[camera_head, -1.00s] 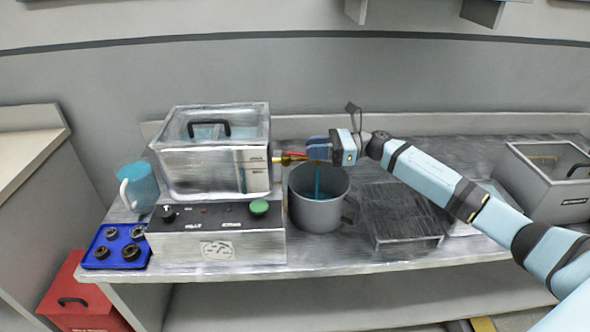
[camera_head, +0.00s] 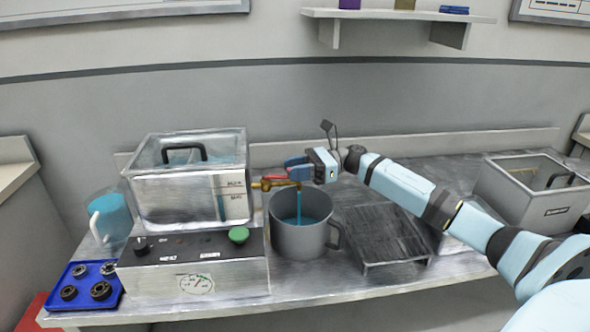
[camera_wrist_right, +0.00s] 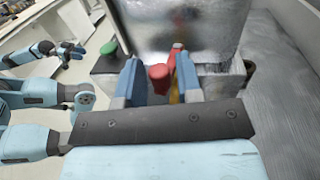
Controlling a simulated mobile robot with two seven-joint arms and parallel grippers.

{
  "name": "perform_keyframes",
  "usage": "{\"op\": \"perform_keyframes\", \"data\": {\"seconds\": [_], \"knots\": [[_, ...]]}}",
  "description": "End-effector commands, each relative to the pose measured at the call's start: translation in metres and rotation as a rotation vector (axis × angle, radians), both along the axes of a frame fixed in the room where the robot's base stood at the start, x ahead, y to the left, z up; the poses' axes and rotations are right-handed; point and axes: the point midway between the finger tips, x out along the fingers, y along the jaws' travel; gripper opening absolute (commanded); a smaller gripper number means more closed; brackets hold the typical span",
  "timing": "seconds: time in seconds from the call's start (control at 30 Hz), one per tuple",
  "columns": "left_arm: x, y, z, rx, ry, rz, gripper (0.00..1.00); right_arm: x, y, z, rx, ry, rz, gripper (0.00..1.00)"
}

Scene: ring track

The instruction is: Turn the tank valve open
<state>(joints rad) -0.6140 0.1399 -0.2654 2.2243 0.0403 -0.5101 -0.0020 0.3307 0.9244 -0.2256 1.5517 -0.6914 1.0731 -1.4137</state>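The clear-fronted metal tank (camera_head: 165,195) holds blue liquid. Its brass valve (camera_head: 262,184) with a red handle (camera_head: 275,176) sticks out on the right side. A blue stream (camera_head: 299,205) falls from the valve's spout into the grey pot (camera_head: 295,240) below. My right gripper (camera_head: 292,170) is at the valve, above the pot. In the right wrist view its two blue fingers (camera_wrist_right: 158,78) stand apart on either side of the red handle (camera_wrist_right: 160,72), with gaps visible. My left gripper (camera_wrist_right: 70,50) shows small in the right wrist view; its opening is unclear.
The tank stands on a control box with a green knob (camera_head: 239,234). A blue cup (camera_head: 112,215) and a blue tray (camera_head: 80,292) with several dark rings are at the left. A dark grate (camera_head: 375,237) and an open metal bin (camera_head: 530,190) are to the right.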

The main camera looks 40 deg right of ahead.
Motion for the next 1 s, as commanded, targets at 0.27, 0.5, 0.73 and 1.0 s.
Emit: {"op": "perform_keyframes", "data": {"seconds": [0.27,0.5,0.73,1.0], "knots": [[0.000,0.000,-0.001,0.002,0.002,0.000,0.43,-0.001,-0.004,0.000,0.000,0.000,-0.001,0.33],[0.000,0.001,-0.002,0.002,0.001,0.001,0.43,-0.016,-0.041,-0.001,-0.001,0.003,-0.003,0.33],[0.000,0.001,-0.002,0.002,0.001,0.001,0.43,-0.036,-0.091,-0.001,-0.001,0.004,-0.003,0.33],[0.000,0.001,-0.001,0.001,0.001,0.001,0.43,-0.049,-0.124,0.000,0.000,0.000,-0.001,0.33]]}}
